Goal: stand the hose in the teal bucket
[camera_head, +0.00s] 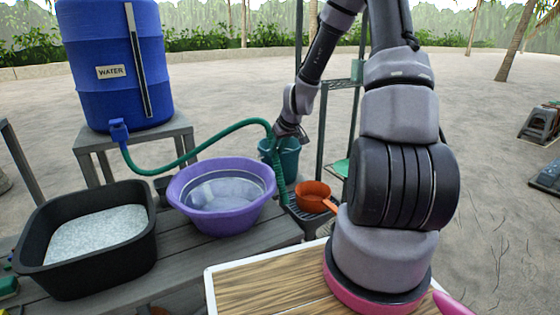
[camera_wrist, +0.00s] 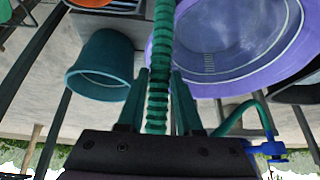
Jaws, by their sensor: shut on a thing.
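The green ribbed hose (camera_head: 225,130) runs from the blue tank's tap over the purple basin to my gripper (camera_head: 279,136), then hangs down in front of the teal bucket. Its lower end is near the basin's right side. The teal bucket (camera_head: 291,158) stands behind the hose and my gripper, partly hidden by them. In the wrist view, my gripper (camera_wrist: 161,88) is shut on the hose (camera_wrist: 158,60), which passes between the two fingers and leaves the frame at the top. The bucket (camera_wrist: 92,62) is left of the hose there, apart from it, its mouth showing.
A purple basin (camera_head: 240,213) holding clear liquid and a black tub (camera_head: 45,235) of pale material stand on the grey bench. The blue water tank (camera_head: 100,90) stands behind. An orange pan (camera_head: 312,198) sits by the dark metal rack (camera_head: 319,130). A wooden board (camera_head: 255,290) lies in front.

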